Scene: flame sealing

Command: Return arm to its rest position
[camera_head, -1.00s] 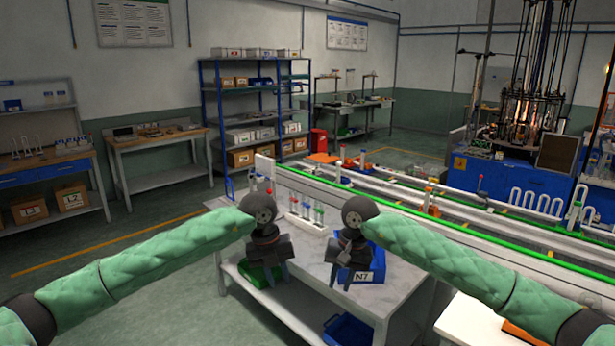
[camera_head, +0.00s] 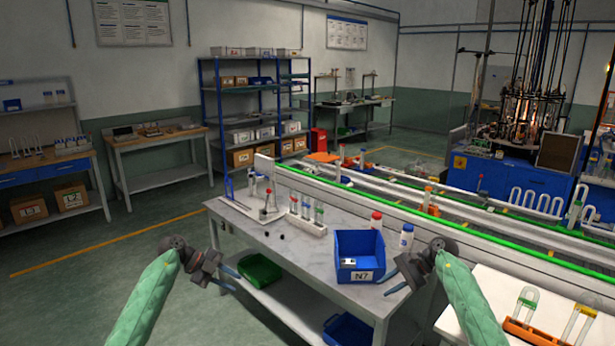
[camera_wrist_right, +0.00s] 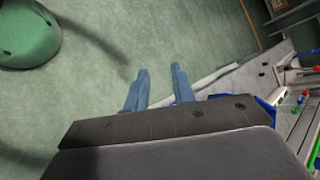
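My left gripper (camera_head: 232,279) is at the lower left in the head view, left of the table, with its fingers apart and nothing between them. My right gripper (camera_head: 388,284) is at the lower right, beside the blue N7 bin (camera_head: 358,243), with its fingers pointing left. In the right wrist view its two blue fingertips (camera_wrist_right: 158,82) are spread apart over bare floor, with nothing between them. Both arms, in green sleeves, are drawn back to the sides.
The grey table (camera_head: 310,257) holds the N7 bin, a white tube rack (camera_head: 308,222), a red-capped bottle (camera_head: 376,221) and a white bottle (camera_head: 406,237). A green bin (camera_head: 260,270) is on its lower shelf. A white table (camera_head: 470,318) with an orange tube holder (camera_head: 531,330) stands at the right.

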